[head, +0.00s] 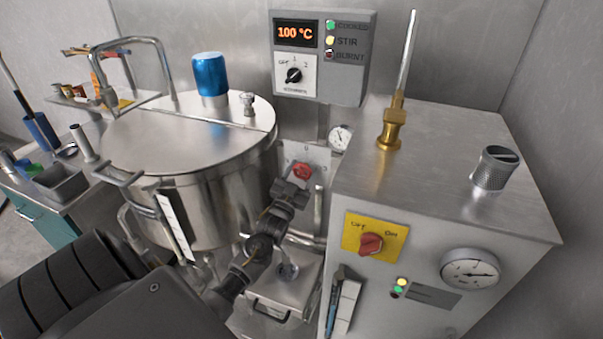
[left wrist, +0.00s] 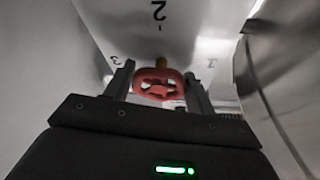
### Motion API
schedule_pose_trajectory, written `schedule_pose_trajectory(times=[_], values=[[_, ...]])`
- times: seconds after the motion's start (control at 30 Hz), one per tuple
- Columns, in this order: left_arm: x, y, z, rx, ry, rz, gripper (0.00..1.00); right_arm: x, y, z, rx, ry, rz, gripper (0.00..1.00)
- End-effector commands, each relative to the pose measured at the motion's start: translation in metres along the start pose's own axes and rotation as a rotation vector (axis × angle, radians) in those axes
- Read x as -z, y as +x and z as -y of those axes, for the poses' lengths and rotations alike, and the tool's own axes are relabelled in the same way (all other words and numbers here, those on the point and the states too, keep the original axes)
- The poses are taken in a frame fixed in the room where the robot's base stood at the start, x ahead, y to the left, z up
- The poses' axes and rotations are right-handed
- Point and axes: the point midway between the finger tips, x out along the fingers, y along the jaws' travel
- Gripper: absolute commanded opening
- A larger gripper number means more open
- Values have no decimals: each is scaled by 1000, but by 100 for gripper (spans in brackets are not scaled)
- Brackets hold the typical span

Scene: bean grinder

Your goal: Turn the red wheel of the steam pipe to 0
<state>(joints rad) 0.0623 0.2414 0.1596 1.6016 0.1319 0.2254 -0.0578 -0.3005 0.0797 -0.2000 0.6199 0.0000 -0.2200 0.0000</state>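The red wheel (head: 302,171) sits in front of a pale number plate (head: 318,157) on the pipe between the kettle and the steel cabinet. In the left wrist view the red wheel (left wrist: 158,84) lies between the two fingers of my left gripper (left wrist: 160,80) and fills the gap, so it appears held. Smaller figures stand at either side. In the head view my left gripper (head: 292,186) reaches the wheel from below and hides its lower part. My right gripper is not in view.
The big steel kettle (head: 205,200) stands close on the left of my left arm. The steel cabinet (head: 425,190) with a red OFF/ON knob (head: 370,244) stands close on the right. A control box (head: 347,60) reading 100 °C hangs above the wheel.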

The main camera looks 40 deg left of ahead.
Motion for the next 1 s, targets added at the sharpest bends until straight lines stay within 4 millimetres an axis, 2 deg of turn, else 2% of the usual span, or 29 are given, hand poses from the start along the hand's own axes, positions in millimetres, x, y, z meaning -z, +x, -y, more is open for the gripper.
schedule_pose_trajectory(times=[0.03,0.1,0.47,1.0], values=[[0,0,0,1,0,0,40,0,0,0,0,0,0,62],[0,0,0,1,0,0,32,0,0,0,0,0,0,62],[1,0,1,-26,65,0,33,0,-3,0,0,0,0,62],[3,1,4,-201,486,0,33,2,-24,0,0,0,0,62]])
